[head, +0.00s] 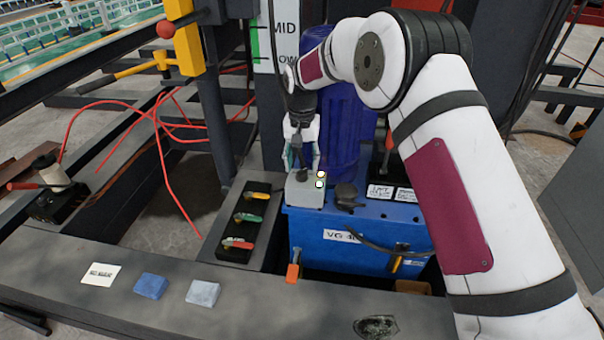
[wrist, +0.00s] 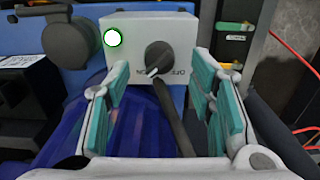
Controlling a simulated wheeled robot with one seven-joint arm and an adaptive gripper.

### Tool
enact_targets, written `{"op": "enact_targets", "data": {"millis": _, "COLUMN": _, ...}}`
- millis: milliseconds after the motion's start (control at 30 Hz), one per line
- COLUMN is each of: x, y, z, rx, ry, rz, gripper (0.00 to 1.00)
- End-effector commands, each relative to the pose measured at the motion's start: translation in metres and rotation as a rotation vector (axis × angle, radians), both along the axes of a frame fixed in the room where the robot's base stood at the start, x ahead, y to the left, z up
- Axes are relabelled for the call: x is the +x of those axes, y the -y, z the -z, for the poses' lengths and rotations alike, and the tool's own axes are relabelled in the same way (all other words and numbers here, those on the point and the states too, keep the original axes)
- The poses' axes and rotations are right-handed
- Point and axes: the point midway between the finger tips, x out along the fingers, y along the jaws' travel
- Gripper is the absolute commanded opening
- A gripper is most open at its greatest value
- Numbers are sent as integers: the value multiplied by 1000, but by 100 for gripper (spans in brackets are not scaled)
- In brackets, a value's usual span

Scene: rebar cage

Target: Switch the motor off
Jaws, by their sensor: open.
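The grey switch box (head: 300,194) sits on the blue power unit (head: 340,225), in front of the blue ribbed motor (head: 345,125). Two small lamps glow at its right edge, the lower one green. In the wrist view the box (wrist: 135,22) shows a lit green-rimmed lamp (wrist: 112,38) and a dark round knob (wrist: 158,56) with a white mark. Inverted lettering beside the knob includes OFF. My gripper (head: 301,165) hangs over the box. In the wrist view its teal-padded fingers (wrist: 156,66) are apart, either side of the knob. A dark rod extends between them.
A black valve block with coloured levers (head: 250,218) stands left of the power unit. Red hoses (head: 185,190) loop at the left. A grey beam (head: 200,265) crosses in front, with a blue block (head: 151,286) and a pale block (head: 202,293) on it.

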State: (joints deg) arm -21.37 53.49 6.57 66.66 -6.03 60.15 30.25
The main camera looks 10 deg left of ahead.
Motion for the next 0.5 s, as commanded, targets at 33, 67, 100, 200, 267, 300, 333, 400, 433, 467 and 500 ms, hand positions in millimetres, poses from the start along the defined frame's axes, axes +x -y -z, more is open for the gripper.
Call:
{"op": "enact_targets", "data": {"millis": 33, "x": 0, "y": 0, "z": 10, "rx": -1, "ry": -2, "rz": 0, "gripper": 49}}
{"op": "enact_targets", "data": {"millis": 67, "x": 0, "y": 0, "z": 14, "rx": 0, "ry": -2, "rz": 0, "gripper": 49}}
{"op": "enact_targets", "data": {"millis": 100, "x": 0, "y": 0, "z": 18, "rx": 0, "ry": -1, "rz": 0, "gripper": 49}}
{"op": "enact_targets", "data": {"millis": 200, "x": 0, "y": 0, "z": 26, "rx": 0, "ry": -1, "rz": 0, "gripper": 49}}
{"op": "enact_targets", "data": {"millis": 267, "x": 0, "y": 0, "z": 29, "rx": 0, "ry": -1, "rz": 0, "gripper": 49}}
{"op": "enact_targets", "data": {"millis": 300, "x": 0, "y": 0, "z": 30, "rx": 0, "ry": 0, "rz": 0, "gripper": 49}}
{"op": "enact_targets", "data": {"millis": 333, "x": 0, "y": 0, "z": 31, "rx": 0, "ry": 0, "rz": 0, "gripper": 49}}
{"op": "enact_targets", "data": {"millis": 400, "x": 0, "y": 0, "z": 32, "rx": 0, "ry": 0, "rz": 0, "gripper": 49}}
{"op": "enact_targets", "data": {"millis": 433, "x": 0, "y": 0, "z": 32, "rx": 0, "ry": 0, "rz": 0, "gripper": 49}}
{"op": "enact_targets", "data": {"millis": 467, "x": 0, "y": 0, "z": 32, "rx": 0, "ry": 0, "rz": 0, "gripper": 49}}
{"op": "enact_targets", "data": {"millis": 500, "x": 0, "y": 0, "z": 32, "rx": 0, "ry": 0, "rz": 0, "gripper": 49}}
